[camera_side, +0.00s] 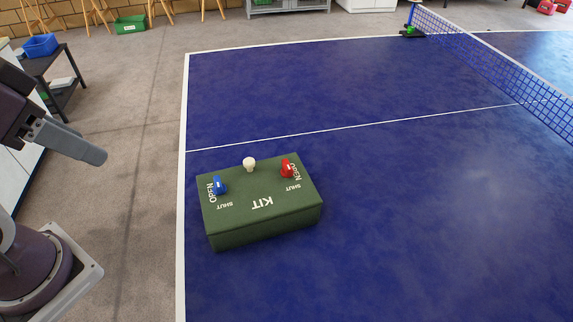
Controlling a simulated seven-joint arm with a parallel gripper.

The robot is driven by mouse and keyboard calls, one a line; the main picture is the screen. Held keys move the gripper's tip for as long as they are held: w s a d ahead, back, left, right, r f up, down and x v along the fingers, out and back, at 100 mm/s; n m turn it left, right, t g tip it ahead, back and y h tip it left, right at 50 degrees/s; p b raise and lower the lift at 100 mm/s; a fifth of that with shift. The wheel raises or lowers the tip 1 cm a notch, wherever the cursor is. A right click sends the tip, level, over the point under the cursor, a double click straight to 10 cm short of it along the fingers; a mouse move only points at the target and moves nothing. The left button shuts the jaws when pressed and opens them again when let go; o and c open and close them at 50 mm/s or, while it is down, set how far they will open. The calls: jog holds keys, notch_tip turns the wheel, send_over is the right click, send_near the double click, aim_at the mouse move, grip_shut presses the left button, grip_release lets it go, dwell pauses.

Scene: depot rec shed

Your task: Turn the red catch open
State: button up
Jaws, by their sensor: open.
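The red catch (288,168) sits on the top of a dark green box marked KIT (262,222), near its far right corner. An OPEN label is just right of the catch, and a SHUT label lies in front of it. I cannot tell which label the catch points to. A blue catch (220,185) with its own OPEN and SHUT labels is at the left of the lid. A white knob (249,163) stands between them near the back edge. My gripper (92,153) is open at the far left, away from the box and touching nothing.
The box stands on a blue table-tennis table (420,230) near its white left edge. The table is clear around it. A net (500,65) crosses at the upper right. A dark shelf stand (62,85) with a blue bin (40,46) stands on the floor beyond my arm.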

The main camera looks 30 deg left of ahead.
jog(key=shift+o, duration=0.7)
jog(key=w+a+r+m+t+y, duration=0.2)
jog(key=w+a+m, duration=0.3)
jog(key=w, duration=0.6)
jog(key=shift+w+a+r+m, duration=0.15)
jog(key=shift+a+r+m, duration=0.15)
jog(key=shift+m, duration=0.3)
jog(key=w+r+m+t, duration=0.1)
jog(key=w+m+t, duration=0.1)
jog(key=w+m, duration=0.65)
jog(key=m+g+h, duration=0.5)
jog(key=m+g, duration=0.1)
jog(key=m, duration=2.3)
send_over(286, 164)
jog(key=s+a, duration=0.2)
notch_tip(286, 164, down, 24)
jog(key=x, duration=0.7)
jog(key=shift+s+d, duration=0.1)
jog(key=shift+s, duration=0.2)
grip_shut()
